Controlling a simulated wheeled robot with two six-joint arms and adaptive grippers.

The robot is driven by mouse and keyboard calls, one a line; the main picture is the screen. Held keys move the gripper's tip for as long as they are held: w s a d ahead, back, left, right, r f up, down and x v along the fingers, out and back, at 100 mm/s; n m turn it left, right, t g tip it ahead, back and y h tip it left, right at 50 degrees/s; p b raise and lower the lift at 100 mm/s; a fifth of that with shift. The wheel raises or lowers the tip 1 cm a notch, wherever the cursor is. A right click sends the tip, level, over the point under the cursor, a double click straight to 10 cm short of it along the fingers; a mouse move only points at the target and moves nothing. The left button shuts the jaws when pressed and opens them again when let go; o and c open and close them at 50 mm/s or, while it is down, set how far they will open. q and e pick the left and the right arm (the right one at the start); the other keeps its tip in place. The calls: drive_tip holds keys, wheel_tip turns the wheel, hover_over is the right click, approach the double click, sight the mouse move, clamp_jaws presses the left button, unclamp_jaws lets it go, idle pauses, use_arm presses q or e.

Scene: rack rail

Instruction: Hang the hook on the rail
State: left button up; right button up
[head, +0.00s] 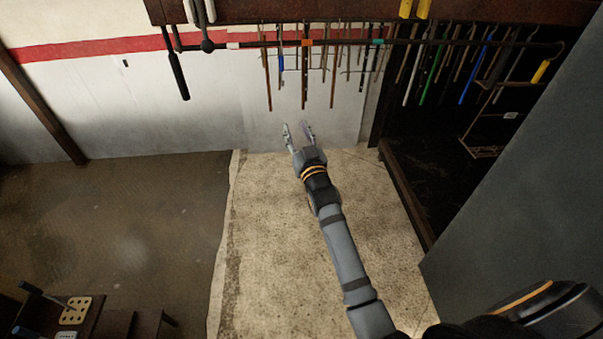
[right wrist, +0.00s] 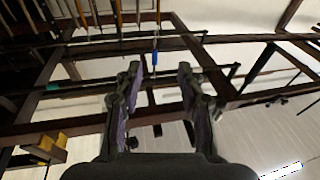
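The rail (head: 345,42) is a thin dark bar running across the top of the head view, with white, orange and teal bands. A dark bar with a teal band, seemingly this rail (right wrist: 85,83), crosses behind my fingers in the right wrist view. My right gripper (head: 298,132) is below the rail and apart from it, in front of the pale wall. Its fingers are spread, with nothing seen held between them; the right wrist view also shows them apart (right wrist: 158,75). I cannot tell which hanging piece is the hook. My left gripper is not in view.
Several long thin tools (head: 304,80) hang around the rail. A black-handled tool (head: 178,75) hangs at its left. A dark shelf frame (head: 405,200) and a grey panel (head: 520,190) stand at right. A small table (head: 95,318) is at lower left.

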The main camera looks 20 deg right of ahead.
drive_tip(key=s+f+b, duration=0.1)
drive_tip(key=s+f, duration=0.4)
drive_tip(key=f, duration=0.4)
drive_tip(key=shift+s+a+f+b, duration=0.15)
drive_tip(key=shift+a+f+b, duration=0.05)
drive_tip(key=shift+a+b, duration=0.15)
idle(0.4)
